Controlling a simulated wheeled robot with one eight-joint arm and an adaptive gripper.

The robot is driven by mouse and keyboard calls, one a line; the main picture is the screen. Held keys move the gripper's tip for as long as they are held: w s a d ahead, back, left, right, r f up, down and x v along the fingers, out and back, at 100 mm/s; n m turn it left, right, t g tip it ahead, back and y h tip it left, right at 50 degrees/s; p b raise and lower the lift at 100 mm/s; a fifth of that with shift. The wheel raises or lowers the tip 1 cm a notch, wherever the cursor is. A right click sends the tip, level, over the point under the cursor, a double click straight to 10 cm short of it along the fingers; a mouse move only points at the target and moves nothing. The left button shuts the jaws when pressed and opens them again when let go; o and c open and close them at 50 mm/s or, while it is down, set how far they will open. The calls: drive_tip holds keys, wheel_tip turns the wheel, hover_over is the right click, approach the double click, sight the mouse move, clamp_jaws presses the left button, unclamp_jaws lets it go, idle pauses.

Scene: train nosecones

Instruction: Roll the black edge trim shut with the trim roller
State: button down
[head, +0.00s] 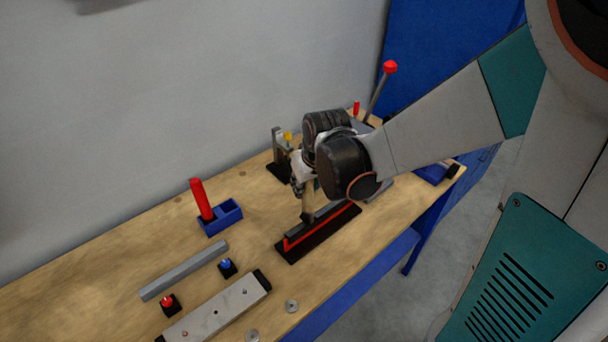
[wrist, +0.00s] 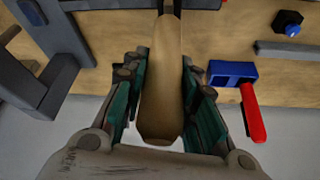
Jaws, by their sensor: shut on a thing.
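My gripper (wrist: 163,95) is shut on the tan wooden handle of the trim roller (wrist: 160,75), with teal finger pads on both sides of it. In the head view the roller handle (head: 308,200) shows below my wrist and points down at the trim. The black edge trim (head: 326,218) lies along a red strip on a black base (head: 286,257) on the bench. The roller's lower end is at or just above the trim; I cannot tell whether it touches. The roller's wheel is hard to make out, and my arm hides part of the area behind.
A blue holder (head: 219,218) with a red-handled tool (head: 202,199) stands to the left. A grey bar (head: 185,270), a blue button (head: 227,266), a red button (head: 169,304) and a metal plate (head: 215,310) lie nearer. A red-knobbed lever (head: 390,67) rises behind my arm.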

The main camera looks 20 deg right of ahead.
drive_tip(key=shift+a, duration=0.1)
idle(0.3)
drive_tip(key=shift+s+a, duration=0.25)
drive_tip(key=shift+a, duration=0.4)
drive_tip(key=shift+s+a, duration=0.25)
drive_tip(key=shift+a, duration=0.45)
drive_tip(key=shift+s+a, duration=0.3)
drive_tip(key=shift+a, duration=0.3)
drive_tip(key=shift+s+a, duration=0.25)
drive_tip(key=shift+a, duration=0.35)
drive_tip(key=shift+r, duration=0.1)
drive_tip(key=shift+r+p, duration=1.9)
drive_tip(key=shift+r, duration=0.55)
